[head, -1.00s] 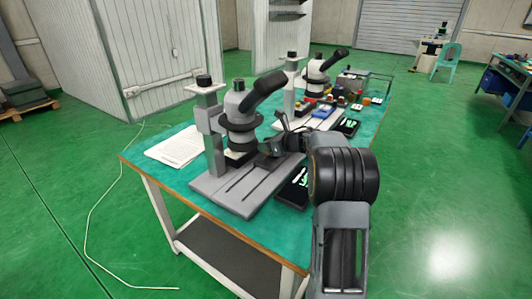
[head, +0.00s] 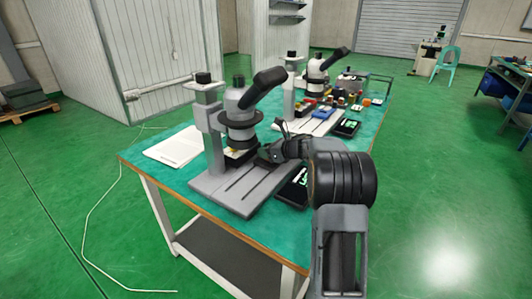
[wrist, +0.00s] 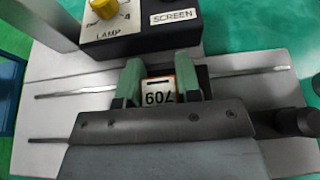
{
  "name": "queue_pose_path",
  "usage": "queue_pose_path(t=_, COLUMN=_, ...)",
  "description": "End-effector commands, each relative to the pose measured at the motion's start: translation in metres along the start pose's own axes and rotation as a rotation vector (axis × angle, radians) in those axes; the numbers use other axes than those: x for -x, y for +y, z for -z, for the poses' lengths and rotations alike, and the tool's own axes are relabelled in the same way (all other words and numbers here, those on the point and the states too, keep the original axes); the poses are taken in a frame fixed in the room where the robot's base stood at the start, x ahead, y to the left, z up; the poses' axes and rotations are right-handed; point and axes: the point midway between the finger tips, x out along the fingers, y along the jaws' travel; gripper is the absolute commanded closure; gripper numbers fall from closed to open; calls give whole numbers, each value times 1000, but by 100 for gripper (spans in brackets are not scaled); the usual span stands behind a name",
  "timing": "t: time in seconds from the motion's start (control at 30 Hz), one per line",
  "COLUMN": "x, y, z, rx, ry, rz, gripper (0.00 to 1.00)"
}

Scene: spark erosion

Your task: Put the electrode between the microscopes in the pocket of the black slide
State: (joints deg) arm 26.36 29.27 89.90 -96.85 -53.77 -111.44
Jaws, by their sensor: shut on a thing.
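My gripper (wrist: 160,82) is shut on a small block (wrist: 159,90) with a white face, printed digits and an orange edge; I take it for the electrode. Its green fingers stand on both sides of it. In the head view my gripper (head: 270,153) is over the grey base plate (head: 228,192) of the near microscope (head: 239,108). The far microscope (head: 316,75) stands further along the table. A dark piece (wrist: 203,80) shows just beyond the right finger, mostly hidden; I cannot tell whether it is the black slide. The pocket is not visible.
A black control box (wrist: 140,28) with a yellow lamp knob stands close beyond my fingers. A black tray (head: 293,190) with green and white marks lies beside the base plate, under my arm. Papers (head: 172,148) lie at the left. Small parts crowd the far microscope.

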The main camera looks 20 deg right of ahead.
Motion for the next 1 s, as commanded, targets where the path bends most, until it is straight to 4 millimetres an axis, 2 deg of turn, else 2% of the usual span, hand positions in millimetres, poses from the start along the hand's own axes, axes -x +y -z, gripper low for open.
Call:
queue_pose_path(t=0.03, x=-4, y=2, z=12, rx=-12, ry=17, rz=-7, gripper=100)
queue_pose_path(t=0.07, x=-4, y=2, z=13, rx=-13, ry=18, rz=-7, gripper=100)
queue_pose_path(t=0.1, x=-4, y=2, z=15, rx=-14, ry=21, rz=-8, gripper=66)
queue_pose_path(t=0.33, x=-4, y=2, z=16, rx=-12, ry=23, rz=-8, gripper=44)
queue_pose_path(t=0.63, x=-3, y=2, z=14, rx=-12, ry=23, rz=-7, gripper=43)
queue_pose_path(t=0.8, x=3, y=1, z=-2, rx=-11, ry=23, rz=-6, gripper=43)
queue_pose_path(t=1.0, x=45, y=0, z=-1, rx=-10, ry=17, rz=-1, gripper=43)
